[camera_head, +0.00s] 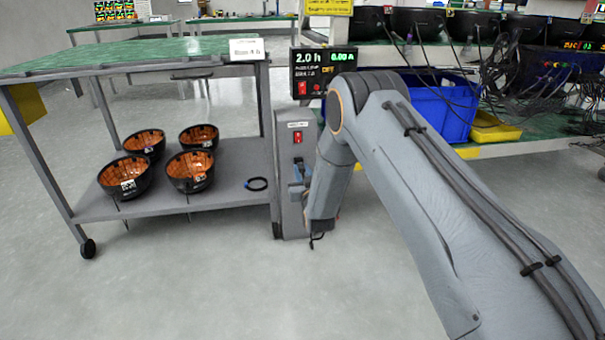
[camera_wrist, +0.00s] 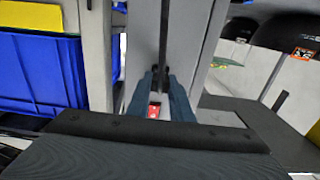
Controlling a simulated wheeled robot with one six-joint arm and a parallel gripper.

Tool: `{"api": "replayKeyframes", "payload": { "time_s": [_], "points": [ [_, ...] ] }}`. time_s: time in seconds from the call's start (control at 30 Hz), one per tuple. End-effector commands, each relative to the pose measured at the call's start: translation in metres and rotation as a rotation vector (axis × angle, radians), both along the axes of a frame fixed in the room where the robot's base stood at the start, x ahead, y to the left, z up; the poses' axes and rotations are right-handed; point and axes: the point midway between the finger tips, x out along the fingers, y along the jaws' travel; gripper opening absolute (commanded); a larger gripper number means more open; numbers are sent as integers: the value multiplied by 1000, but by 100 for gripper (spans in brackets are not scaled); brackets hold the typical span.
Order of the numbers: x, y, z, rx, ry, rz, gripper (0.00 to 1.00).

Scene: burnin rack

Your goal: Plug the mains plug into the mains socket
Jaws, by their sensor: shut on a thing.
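My gripper (camera_head: 299,186) is at the front of a grey upright post (camera_head: 290,220) beside the cart. In the wrist view, its blue-grey fingers (camera_wrist: 161,80) are shut on a small dark thing, which I take as the mains plug (camera_wrist: 161,77). A black cord (camera_wrist: 164,38) runs from the fingertips. A cord end also shows below my wrist in the head view (camera_head: 314,241). A red switch (camera_head: 298,138) is on the post above the gripper, and shows between the fingers in the wrist view (camera_wrist: 153,111). The mains socket is hidden; I cannot tell whether the plug touches it.
A display (camera_head: 325,70) tops the post. A blue bin (camera_head: 440,105) is at the right. The floor in front is clear.

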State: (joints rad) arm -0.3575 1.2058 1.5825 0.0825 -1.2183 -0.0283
Motion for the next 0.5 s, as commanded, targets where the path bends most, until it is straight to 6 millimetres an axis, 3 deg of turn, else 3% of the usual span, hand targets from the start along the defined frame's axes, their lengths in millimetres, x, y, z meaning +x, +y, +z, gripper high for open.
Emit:
{"api": "replayKeyframes", "payload": {
  "time_s": [0.5],
  "points": [
    [10,3,0,0,0,0,0]
  ]
}}
